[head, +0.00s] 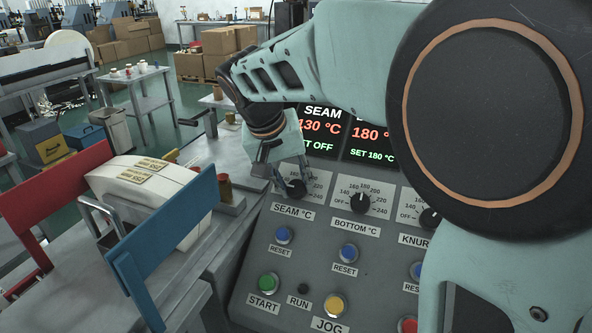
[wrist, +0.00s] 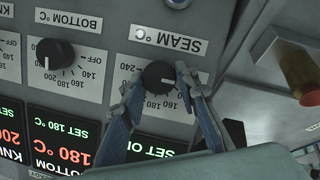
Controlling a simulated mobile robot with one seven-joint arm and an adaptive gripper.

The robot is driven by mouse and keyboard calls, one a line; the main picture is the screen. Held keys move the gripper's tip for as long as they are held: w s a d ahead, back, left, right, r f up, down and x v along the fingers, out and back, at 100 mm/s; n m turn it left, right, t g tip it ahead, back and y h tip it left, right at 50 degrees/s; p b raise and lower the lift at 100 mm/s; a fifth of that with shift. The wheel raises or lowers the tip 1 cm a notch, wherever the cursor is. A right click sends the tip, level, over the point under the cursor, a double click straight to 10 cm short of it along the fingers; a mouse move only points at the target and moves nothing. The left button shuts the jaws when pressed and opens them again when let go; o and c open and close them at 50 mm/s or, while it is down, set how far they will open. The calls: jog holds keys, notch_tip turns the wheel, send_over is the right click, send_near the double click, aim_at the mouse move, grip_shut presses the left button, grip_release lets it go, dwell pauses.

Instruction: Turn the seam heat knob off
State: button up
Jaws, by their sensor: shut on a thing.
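The knob's white mark points right in this upside-down view; a finger hides the scale there. The seam display (head: 318,127) reads 130 °C in red, with a green line below ending in "T OFF", its start covered.
The bottom heat knob (head: 360,204) sits beside it, its display (head: 370,140) showing SET 180 °C. Reset, start and jog buttons lie below on the sloped panel. A red-topped button (wrist: 300,72) stands near the panel edge in the wrist view.

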jog(key=o, duration=1.1)
jog(key=shift+o, duration=0.2)
jog(key=v, duration=1.2)
